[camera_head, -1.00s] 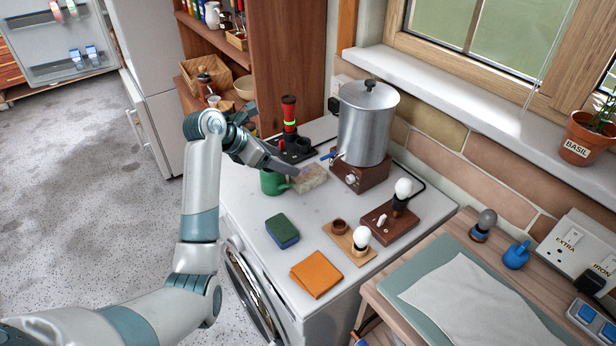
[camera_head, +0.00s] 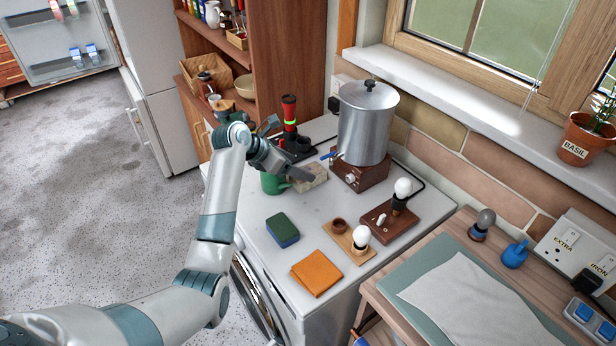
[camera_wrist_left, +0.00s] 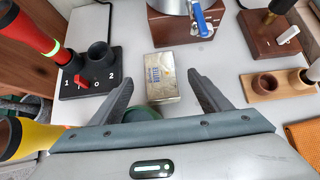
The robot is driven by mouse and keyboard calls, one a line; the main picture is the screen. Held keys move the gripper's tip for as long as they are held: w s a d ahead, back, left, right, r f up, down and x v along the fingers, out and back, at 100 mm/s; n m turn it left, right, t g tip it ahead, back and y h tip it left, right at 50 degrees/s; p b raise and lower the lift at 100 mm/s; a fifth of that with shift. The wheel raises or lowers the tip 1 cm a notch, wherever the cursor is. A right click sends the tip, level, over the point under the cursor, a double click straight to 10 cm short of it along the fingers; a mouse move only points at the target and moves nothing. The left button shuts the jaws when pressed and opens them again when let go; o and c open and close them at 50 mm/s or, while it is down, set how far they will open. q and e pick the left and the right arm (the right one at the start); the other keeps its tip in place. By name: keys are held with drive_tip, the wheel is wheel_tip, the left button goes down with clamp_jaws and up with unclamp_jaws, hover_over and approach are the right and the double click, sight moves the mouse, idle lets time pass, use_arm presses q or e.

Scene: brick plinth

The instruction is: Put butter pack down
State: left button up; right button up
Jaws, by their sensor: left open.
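The butter pack (camera_wrist_left: 162,78), a gold-and-silver block with blue lettering, lies flat on the white worktop (camera_head: 240,208). In the head view the butter pack (camera_head: 300,186) is partly hidden by a finger of my left gripper. My left gripper (camera_wrist_left: 160,80) is open, its fingers apart on either side of the pack, with visible gaps. In the head view my left gripper (camera_head: 297,150) is over the far part of the worktop, in front of the urn. My right gripper is not in view.
A green mug (camera_head: 272,184) stands close beside the pack. A sponge (camera_head: 282,230) and orange cloth (camera_head: 316,272) lie nearer; clear worktop lies between.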

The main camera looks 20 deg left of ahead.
sight(310, 171)
use_arm(q)
drive_tip(key=x, duration=0.3)
drive_tip(key=shift+w+d+f, duration=0.15)
drive_tip(key=shift+f, duration=0.05)
drive_tip(key=shift+w+d+f, duration=0.2)
drive_tip(key=shift+w+f, duration=0.05)
drive_tip(key=shift+f, duration=0.15)
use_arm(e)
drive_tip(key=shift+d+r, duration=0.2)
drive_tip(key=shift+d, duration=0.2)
use_arm(q)
drive_tip(key=shift+r, duration=0.1)
drive_tip(key=c, duration=1.4)
drive_tip(key=shift+c, duration=0.2)
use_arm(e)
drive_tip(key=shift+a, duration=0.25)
